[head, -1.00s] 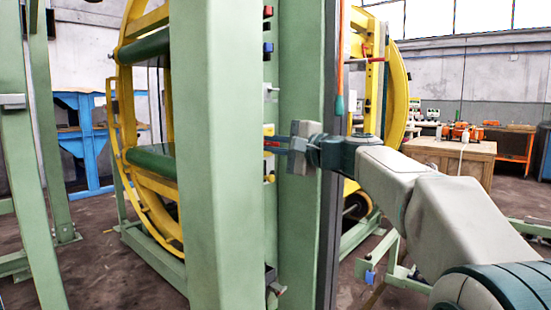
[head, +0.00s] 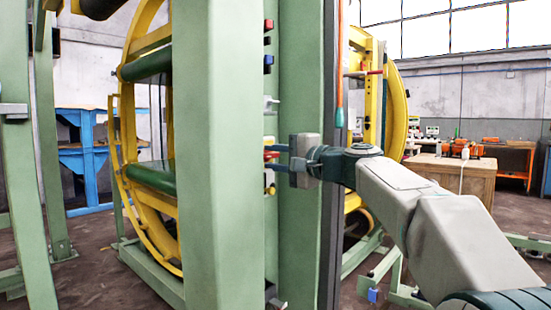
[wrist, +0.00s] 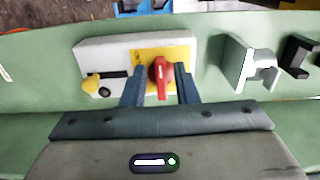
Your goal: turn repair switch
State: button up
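The repair switch is a red rotary knob (wrist: 160,75) on a yellow plate (wrist: 145,55), set in a pale box on the green post. The knob stands roughly upright in the wrist view. In the head view the red of the knob (head: 270,155) shows at the post's edge, partly hidden by my fingers. My gripper (wrist: 160,88) is open, with one dark blue finger on each side of the knob. A gap shows on the left; I cannot tell whether the right finger touches it. The gripper (head: 272,157) also shows in the head view.
A yellow knob (wrist: 90,85) sits on the same box, left of the switch. A grey bracket (wrist: 250,65) and a dark one (wrist: 297,55) stick out to the right. A broad green post (head: 222,150) stands close to the left of my gripper.

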dwell(0.3)
jog(key=p+v, duration=0.1)
jog(key=v, duration=1.2)
jog(key=shift+s+d+p, duration=0.25)
jog(key=shift+d+p, duration=0.05)
jog(key=shift+p, duration=0.05)
jog(key=shift+r, duration=0.1)
